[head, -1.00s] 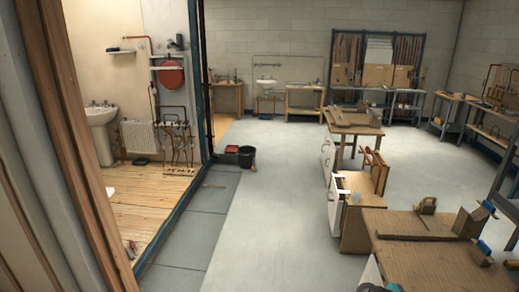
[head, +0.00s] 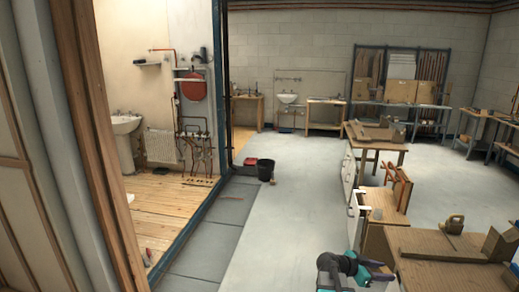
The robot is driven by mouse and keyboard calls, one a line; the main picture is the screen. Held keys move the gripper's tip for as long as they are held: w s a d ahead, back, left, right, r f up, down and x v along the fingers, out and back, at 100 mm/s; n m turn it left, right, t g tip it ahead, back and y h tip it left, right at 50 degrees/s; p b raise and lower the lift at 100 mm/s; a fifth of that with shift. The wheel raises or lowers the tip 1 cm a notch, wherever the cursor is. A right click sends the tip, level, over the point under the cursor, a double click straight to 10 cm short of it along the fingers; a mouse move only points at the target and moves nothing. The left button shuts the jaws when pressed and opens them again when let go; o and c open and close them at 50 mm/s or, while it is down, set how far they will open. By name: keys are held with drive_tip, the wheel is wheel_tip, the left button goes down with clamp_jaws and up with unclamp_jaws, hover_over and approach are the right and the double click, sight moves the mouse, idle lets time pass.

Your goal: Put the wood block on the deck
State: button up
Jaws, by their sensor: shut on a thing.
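Part of my arm (head: 343,266), grey with teal joint caps, shows at the bottom of the head view, in front of the near bench. I cannot make out my gripper's fingertips or anything held between them; the end of the arm is cut off or hidden. No wood block can be picked out for certain. A plank floor (head: 172,208), which may be the deck, lies inside the booth at the left, behind a blue-edged sill. It has fittings on it and a bare stretch in the middle.
The near bench (head: 440,275) bears wooden pieces and stands at the lower right. A cabinet (head: 352,200) and another bench (head: 378,140) stand behind it. The grey floor (head: 285,225) between is clear.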

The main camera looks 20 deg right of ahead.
drive_tip(key=w+a+r+n+t+b, duration=0.1)
drive_tip(key=w+a+r+n+t, duration=0.25)
drive_tip(key=w+a, duration=0.75)
drive_tip(key=w+a+r+n+t+b, duration=0.25)
drive_tip(key=w+a+r+t, duration=0.2)
drive_tip(key=w+a, duration=0.65)
drive_tip(key=w+a+r+n+t+y, duration=0.2)
drive_tip(key=w+a+r+n+y, duration=0.1)
drive_tip(key=a, duration=0.6)
drive_tip(key=w+a+r+n+t+y, duration=0.3)
drive_tip(key=a+r+n+y, duration=0.2)
drive_tip(key=a, duration=0.5)
drive_tip(key=w+a+r+n+t+y, duration=0.3)
drive_tip(key=a+r+n+y, duration=0.2)
drive_tip(key=a, duration=0.5)
drive_tip(key=shift+w+a+r+n, duration=0.15)
drive_tip(key=shift+w+r+n, duration=0.1)
drive_tip(key=shift+r+n, duration=0.15)
drive_tip(key=shift+f, duration=0.1)
